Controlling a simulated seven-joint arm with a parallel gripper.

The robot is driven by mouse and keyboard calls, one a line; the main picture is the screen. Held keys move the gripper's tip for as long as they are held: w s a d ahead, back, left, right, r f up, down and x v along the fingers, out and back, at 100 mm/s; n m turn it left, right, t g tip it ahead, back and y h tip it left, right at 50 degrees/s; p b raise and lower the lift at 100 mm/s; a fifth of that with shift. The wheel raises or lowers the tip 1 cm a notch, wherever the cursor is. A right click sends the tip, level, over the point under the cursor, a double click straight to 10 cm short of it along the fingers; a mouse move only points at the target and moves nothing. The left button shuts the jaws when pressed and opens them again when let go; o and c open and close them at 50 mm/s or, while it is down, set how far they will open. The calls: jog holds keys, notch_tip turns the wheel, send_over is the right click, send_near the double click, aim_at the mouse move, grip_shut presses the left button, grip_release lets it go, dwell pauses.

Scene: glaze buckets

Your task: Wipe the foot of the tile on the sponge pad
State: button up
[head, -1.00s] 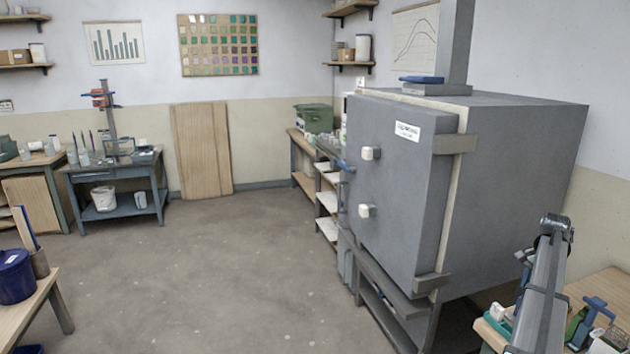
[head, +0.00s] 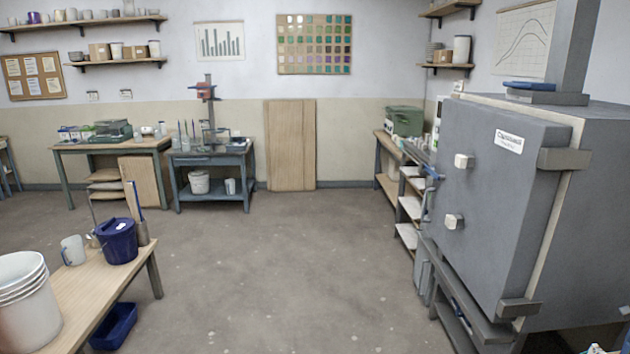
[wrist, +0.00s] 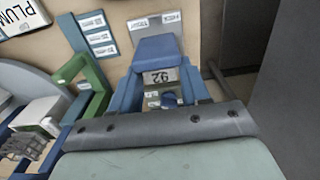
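I cannot make out the tile or the sponge pad in either current view. In the wrist view, a grey bar with bolts and a pale green surface fill the bottom; they seem to be part of my own wrist. Beyond them is a blue frame-like shape (wrist: 157,50) with a "92" label between its two legs. I cannot tell whether these legs are my gripper's fingers, so its opening and contents are unclear. A green bracket-shaped thing (wrist: 92,90) stands to the left. The head view does not show my gripper.
In the head view, a dark blue lidded bucket (head: 117,242), a mug (head: 73,250) and white stacked buckets (head: 24,305) stand on a low bench (head: 90,298). A blue tub (head: 114,326) is below. A large grey kiln (head: 500,190) blocks the right. The middle floor is clear.

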jog(key=c, duration=0.7)
jog(key=shift+o, duration=0.2)
jog(key=shift+r, duration=0.15)
jog(key=shift+r, duration=3.65)
